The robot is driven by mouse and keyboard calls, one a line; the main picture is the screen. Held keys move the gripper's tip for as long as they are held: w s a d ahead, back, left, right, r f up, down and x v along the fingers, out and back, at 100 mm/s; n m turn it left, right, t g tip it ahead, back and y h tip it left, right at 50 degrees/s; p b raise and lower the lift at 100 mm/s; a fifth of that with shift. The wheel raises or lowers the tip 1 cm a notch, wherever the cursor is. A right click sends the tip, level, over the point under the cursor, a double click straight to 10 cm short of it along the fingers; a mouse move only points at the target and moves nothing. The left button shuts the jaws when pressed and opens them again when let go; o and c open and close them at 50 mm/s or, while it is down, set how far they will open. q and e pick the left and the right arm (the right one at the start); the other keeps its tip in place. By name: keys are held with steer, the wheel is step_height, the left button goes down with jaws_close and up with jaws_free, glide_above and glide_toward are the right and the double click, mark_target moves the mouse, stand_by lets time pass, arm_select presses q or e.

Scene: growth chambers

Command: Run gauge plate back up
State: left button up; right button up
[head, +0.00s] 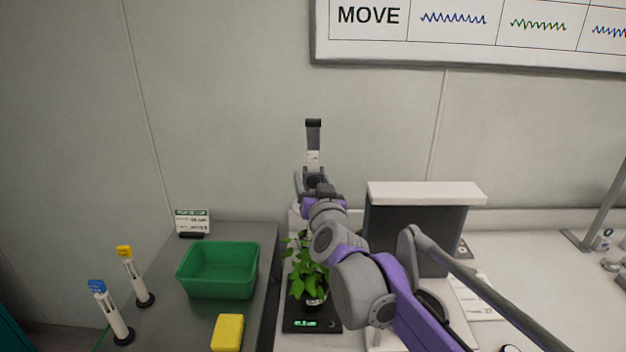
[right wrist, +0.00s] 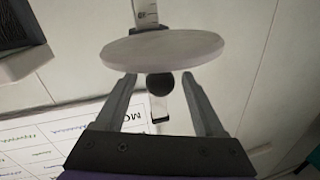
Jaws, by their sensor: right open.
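The gauge plate (right wrist: 162,49) is a pale round disc on a ruled post (right wrist: 146,12) in the right wrist view. A small dark round knob (right wrist: 160,84) shows beside the disc. My right gripper (right wrist: 157,80) is open, with its two fingers either side of the knob and a gap on both sides. In the head view the upper post with its black cap (head: 313,123) rises against the wall beyond my right gripper (head: 313,178). My arm hides the plate there. A green potted plant (head: 308,275) stands on a black scale (head: 307,325). My left gripper is out of view.
A green bin (head: 218,271), a yellow block (head: 228,332) and two white tubes with blue (head: 113,315) and yellow (head: 136,280) tags are on the left grey bench. A dark box with a white top (head: 425,192) stands right of my arm.

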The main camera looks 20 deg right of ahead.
steer(key=shift+w, duration=0.2)
steer(key=shift+c, duration=0.2)
jaws_close()
steer(key=shift+r, duration=0.15)
stand_by(1.0)
